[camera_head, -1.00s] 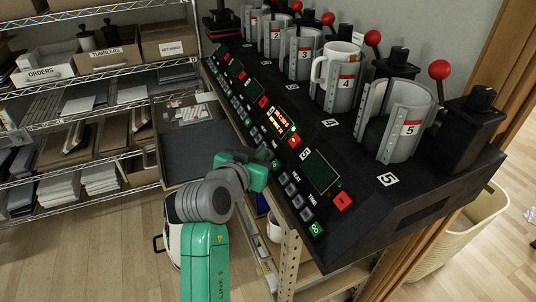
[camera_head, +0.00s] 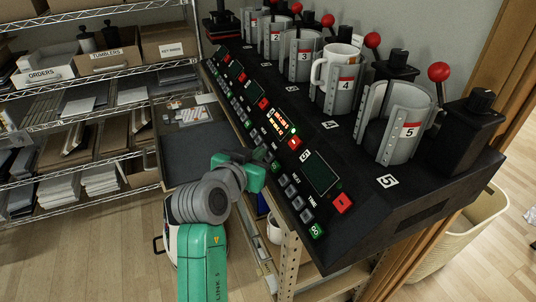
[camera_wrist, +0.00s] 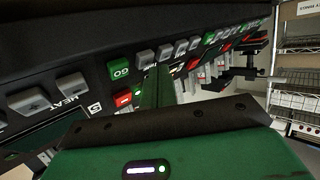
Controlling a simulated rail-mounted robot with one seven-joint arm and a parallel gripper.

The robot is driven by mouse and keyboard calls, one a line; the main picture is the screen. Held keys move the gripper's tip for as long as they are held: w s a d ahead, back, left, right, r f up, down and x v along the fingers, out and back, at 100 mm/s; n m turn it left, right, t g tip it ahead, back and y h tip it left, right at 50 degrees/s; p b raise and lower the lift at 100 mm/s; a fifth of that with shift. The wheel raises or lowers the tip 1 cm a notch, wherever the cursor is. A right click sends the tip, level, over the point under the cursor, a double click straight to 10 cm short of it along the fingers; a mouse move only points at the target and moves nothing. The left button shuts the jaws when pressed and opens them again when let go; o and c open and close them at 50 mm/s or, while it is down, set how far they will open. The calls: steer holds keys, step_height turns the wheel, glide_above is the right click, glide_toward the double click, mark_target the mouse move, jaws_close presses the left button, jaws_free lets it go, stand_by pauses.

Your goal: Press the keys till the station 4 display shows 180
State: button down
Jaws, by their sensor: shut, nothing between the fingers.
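The station 4 display (camera_head: 280,122) is lit orange with lines of text too small to read. A small green light glows beside it. The station 4 GO key (camera_wrist: 120,68) is green, with grey keys (camera_wrist: 145,58) running on to its right in the wrist view. A red key (camera_wrist: 122,99) is below GO. My gripper (camera_wrist: 160,72) is shut and empty, its tip close to the grey keys just right of GO. I cannot tell if it touches one. In the head view, my green wrist partly covers the panel's front edge, and the fingertips are hidden.
A white mug (camera_head: 320,75) sits in the station 4 press (camera_head: 345,92). The station 5 press (camera_head: 398,125) is empty, its display (camera_head: 320,174) dark. Its HEAT and TIME keys (camera_head: 291,191) lie nearer the camera. A wire shelf (camera_head: 85,130) stands at left.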

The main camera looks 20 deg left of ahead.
steer(key=shift+s+a+r, duration=0.1)
steer(key=shift+a+r, duration=0.05)
steer(key=shift+r, duration=0.1)
steer(key=s+a+r+p, duration=0.2)
steer(key=r, duration=0.1)
steer(key=shift+s+a+r, duration=0.15)
steer(key=shift+a, duration=0.25)
stand_by(0.7)
steer(key=s+d+r+t+p, duration=0.2)
steer(key=d+r, duration=0.6)
steer(key=r, duration=0.2)
steer(key=s+d+r+n+t+y+p, duration=0.1)
steer(key=s+d+r+t, duration=0.3)
steer(key=s+r, duration=0.6)
steer(key=s+d+r+n+t+y, duration=0.1)
steer(key=s+d+r+t, duration=0.3)
steer(key=s+d+r, duration=0.4)
steer(key=s+r, duration=0.3)
steer(key=s, duration=0.1)
steer(key=shift+d+p, duration=0.35)
steer(key=shift+f, duration=0.1)
